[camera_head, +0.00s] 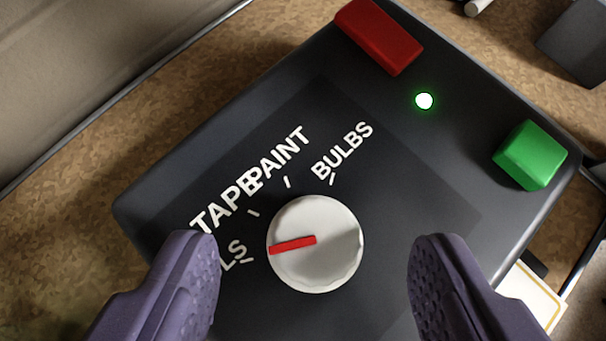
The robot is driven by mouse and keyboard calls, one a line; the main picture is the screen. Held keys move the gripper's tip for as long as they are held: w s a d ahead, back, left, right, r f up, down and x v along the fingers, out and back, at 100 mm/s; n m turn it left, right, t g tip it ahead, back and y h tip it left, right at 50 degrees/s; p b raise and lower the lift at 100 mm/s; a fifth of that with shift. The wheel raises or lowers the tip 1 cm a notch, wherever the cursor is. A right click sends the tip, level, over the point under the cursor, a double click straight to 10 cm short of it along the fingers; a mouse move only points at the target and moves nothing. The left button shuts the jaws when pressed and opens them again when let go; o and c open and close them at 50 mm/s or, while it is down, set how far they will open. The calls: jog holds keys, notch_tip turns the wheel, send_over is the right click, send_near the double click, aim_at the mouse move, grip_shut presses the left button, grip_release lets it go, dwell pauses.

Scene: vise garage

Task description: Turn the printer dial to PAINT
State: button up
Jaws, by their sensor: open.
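The white round dial (330,262) sits on a dark printer panel (440,170). Its red pointer (292,244) points left, close to the tick beside a partly hidden label ending in "LS" (233,254). Clockwise from there are the labels TAPE (222,205), PAINT (280,157) and BULBS (342,150), each with a tick mark. TAPE and PAINT overlap in the picture. My gripper (320,250) is open, with one purple finger on each side of the dial, apart from it in the picture. The left finger hides part of the panel and the "LS" label.
A red block-shaped button (379,36), a lit green lamp (424,101) and a green button (530,155) are along the panel's upper right side. Brown speckled surface (130,130) surrounds the printer. A dark grey object (575,42) is at the upper right.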

aim_at(314, 243)
jog(key=shift+x, duration=1.05)
jog(key=c, duration=1)
jog(key=shift+c, duration=0.2)
